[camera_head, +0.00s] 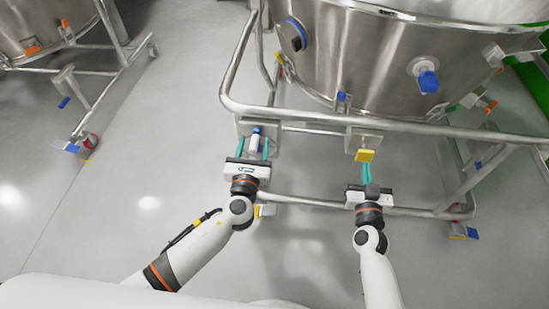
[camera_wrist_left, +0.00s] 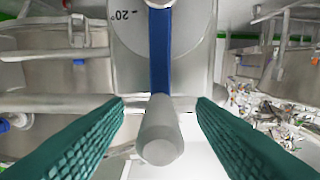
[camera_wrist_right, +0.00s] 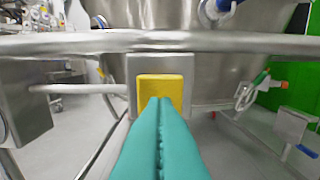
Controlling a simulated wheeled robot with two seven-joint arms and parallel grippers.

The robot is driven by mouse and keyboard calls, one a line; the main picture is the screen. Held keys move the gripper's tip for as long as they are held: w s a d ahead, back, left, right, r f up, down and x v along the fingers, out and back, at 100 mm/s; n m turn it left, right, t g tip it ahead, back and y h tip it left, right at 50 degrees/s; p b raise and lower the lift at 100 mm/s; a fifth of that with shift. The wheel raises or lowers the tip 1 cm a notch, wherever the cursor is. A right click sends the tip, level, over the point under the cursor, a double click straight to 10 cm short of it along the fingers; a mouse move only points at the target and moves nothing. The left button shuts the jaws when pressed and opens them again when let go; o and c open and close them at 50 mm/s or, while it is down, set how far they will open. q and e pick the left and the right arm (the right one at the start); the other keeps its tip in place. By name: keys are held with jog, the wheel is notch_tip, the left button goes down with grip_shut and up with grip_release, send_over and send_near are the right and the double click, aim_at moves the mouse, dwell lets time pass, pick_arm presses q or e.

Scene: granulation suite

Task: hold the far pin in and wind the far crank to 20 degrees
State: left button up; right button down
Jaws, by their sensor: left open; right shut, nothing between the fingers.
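A steel vessel (camera_head: 340,55) stands in a tubular frame (camera_head: 300,112) above both grippers. A lower rail (camera_head: 415,212) runs by my right gripper. Another vessel on a wheeled frame (camera_head: 125,55) is at upper left. The floor (camera_head: 120,180) at left is clear.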

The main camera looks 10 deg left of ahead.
aim_at(365, 157)
pick_arm(q)
jog(key=shift+c, duration=0.2)
pick_arm(e)
jog(key=shift+w, duration=2)
pick_arm(q)
grip_shut()
